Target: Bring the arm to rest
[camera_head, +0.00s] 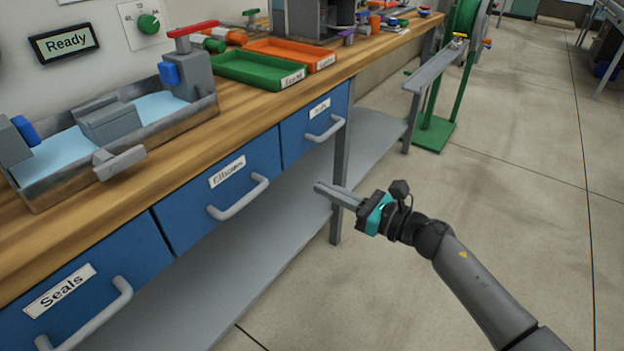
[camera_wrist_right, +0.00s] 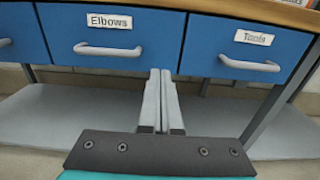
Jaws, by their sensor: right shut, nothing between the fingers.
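My right gripper (camera_head: 326,190) is in front of the workbench, below and to the right of the Elbows drawer handle. Its fingers are together with nothing between them, pointing toward the bench. In the right wrist view the shut fingers (camera_wrist_right: 160,76) point at the space below the drawers, between the Elbows handle (camera_wrist_right: 108,50) and the handle of the drawer to its right (camera_wrist_right: 249,63). The gripper appears apart from both handles. My left gripper does not show in either view.
The Seals drawer (camera_head: 92,290), Elbows drawer (camera_head: 190,195) and a third blue drawer (camera_head: 292,138) look closed. A grey lower shelf (camera_head: 270,235) runs beneath. Green (camera_head: 262,72) and orange (camera_head: 318,60) trays stand on the bench. A green reel stand (camera_head: 432,133) is farther back.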

